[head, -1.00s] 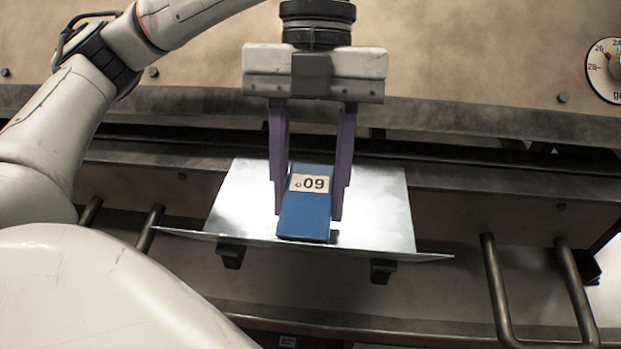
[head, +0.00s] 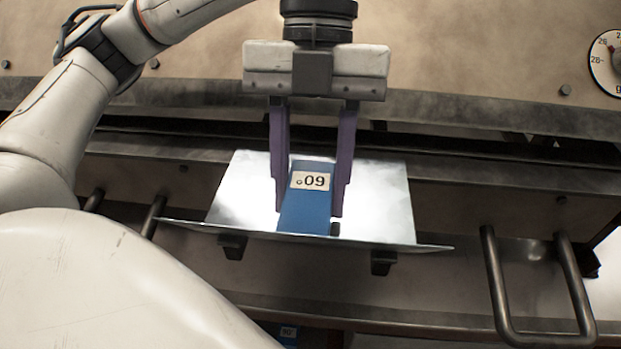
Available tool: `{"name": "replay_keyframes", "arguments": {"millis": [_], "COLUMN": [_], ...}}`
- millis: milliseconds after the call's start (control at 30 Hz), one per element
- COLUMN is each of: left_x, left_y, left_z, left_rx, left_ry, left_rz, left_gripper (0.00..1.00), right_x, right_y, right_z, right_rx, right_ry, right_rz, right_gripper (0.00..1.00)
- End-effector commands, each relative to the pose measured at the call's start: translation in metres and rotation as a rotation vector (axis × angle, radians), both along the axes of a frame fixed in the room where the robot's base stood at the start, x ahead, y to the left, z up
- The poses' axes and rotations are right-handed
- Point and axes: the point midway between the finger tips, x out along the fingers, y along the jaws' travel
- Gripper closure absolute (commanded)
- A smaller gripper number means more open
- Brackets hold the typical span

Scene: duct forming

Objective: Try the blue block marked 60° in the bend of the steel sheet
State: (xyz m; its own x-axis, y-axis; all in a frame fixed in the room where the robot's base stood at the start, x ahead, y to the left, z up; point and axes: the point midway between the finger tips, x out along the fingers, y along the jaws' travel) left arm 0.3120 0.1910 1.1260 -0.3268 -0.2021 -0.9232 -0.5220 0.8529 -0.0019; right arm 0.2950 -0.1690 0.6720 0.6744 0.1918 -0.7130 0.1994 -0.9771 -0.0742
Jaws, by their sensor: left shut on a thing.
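The blue block (head: 305,212) carries a pale label reading 60°, upside down in the head view. My left gripper (head: 310,205) comes down from above with its two purple fingers shut on the block's sides. The block is over the bright steel sheet (head: 380,200), with its lower end close to the sheet's bent front edge. I cannot tell whether the block touches the bend. The sheet's front strip is turned up along a line running left to right. My right gripper is not in view.
Two dark supports (head: 232,247) show under the sheet's front edge. A bent metal handle (head: 497,290) stands at the right, with smaller bars at the left. A dial gauge (head: 608,62) is at the upper right. The machine's dark beam runs behind the sheet.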

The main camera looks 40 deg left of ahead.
Motion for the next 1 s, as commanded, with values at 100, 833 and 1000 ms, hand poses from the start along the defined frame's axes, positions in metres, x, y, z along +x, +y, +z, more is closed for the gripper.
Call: {"name": "replay_keyframes", "arguments": {"millis": [100, 833, 1000], "left_x": [-0.0004, -0.0029, -0.0032], "left_y": [-0.0003, -0.0017, -0.0018], "left_z": [0.0009, 0.0008, 0.0005], "left_rx": [-0.001, -0.001, -0.001], "left_ry": [0.0, 0.001, 0.001], "left_rz": [0.0, 0.0, -0.001], "left_gripper": [0.93, 0.93, 0.93], "right_x": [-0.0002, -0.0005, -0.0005], "right_y": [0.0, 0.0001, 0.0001], "right_z": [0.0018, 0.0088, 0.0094], "right_rx": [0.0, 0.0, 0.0], "right_ry": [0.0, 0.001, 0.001], "right_rz": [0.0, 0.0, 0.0], "right_gripper": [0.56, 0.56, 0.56]}}
